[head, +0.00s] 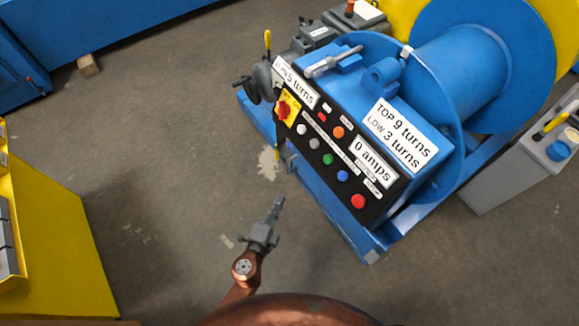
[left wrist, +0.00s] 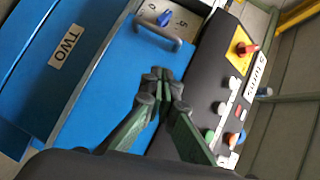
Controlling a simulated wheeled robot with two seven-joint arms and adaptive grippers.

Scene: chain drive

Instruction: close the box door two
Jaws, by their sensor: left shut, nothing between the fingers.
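In the left wrist view a blue box front carries a white label "TWO" (left wrist: 66,46). A grey bar handle (left wrist: 158,35) is near its upper right, and a pale panel (left wrist: 188,14) with a blue knob and digits shows just beyond it. I cannot tell how far the door stands open. The label and handle do not show in the head view. My left gripper (head: 279,203) is shut and empty, in front of the blue machine. In the left wrist view its fingertips (left wrist: 160,78) appear below the handle, apart from it. My right gripper is not in view.
A black control panel (head: 330,150) with coloured buttons and a red switch is on the blue machine, close to my left gripper. A large blue drum (head: 455,70) is behind it. A yellow cabinet (head: 62,235) stands at the left. The grey floor between is clear.

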